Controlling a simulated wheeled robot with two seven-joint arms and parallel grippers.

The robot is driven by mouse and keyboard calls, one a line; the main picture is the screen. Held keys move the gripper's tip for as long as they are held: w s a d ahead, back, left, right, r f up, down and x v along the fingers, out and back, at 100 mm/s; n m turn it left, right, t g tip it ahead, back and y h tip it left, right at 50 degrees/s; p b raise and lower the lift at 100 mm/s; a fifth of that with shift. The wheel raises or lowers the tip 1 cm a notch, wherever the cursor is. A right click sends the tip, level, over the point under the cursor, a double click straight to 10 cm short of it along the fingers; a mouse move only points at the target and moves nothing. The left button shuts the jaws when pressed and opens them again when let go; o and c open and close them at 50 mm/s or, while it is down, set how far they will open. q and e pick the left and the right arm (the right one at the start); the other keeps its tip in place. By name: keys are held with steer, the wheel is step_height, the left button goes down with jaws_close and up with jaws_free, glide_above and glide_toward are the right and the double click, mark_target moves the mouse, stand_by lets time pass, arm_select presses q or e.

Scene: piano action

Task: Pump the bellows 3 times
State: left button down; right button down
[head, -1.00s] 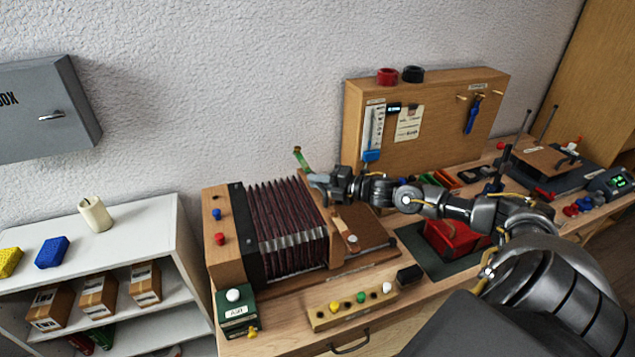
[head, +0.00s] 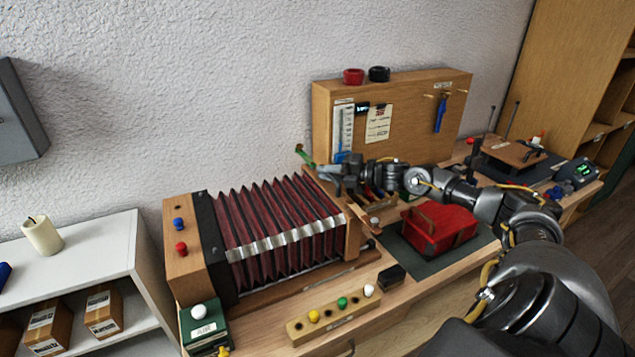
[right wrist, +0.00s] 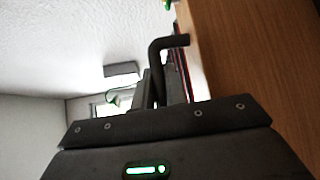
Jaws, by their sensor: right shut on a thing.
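The bellows (head: 275,228) has dark red pleats and stands at the left end of the bench, its pleats spread wide. Its fixed left end is a wooden block (head: 185,265) with a blue and a red knob. A wooden board (head: 353,237) closes its right end. My right gripper (head: 318,172) is at the upper back corner of that board, shut on the bellows handle (head: 303,154), whose green end sticks out past the fingers. The grip itself is mostly hidden. The right wrist view shows a wooden surface (right wrist: 265,60) close beside the gripper. My left gripper is not in view.
A red grand-piano-shaped box (head: 438,232) sits on a dark mat right of the bellows. A peg strip (head: 335,315) and a green box labelled AIR (head: 203,330) lie in front. A wooden panel (head: 400,115) stands behind my right arm.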

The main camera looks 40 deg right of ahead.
steer(key=c, duration=1.4)
jaws_free()
steer(key=shift+c, duration=0.2)
steer(key=shift+s, duration=0.1)
steer(key=shift+s+d+f, duration=0.1)
steer(key=shift+s+d, duration=0.1)
steer(key=p+v, duration=0.2)
steer(key=v, duration=0.8)
steer(key=shift+r, duration=0.2)
steer(key=shift+a, duration=0.1)
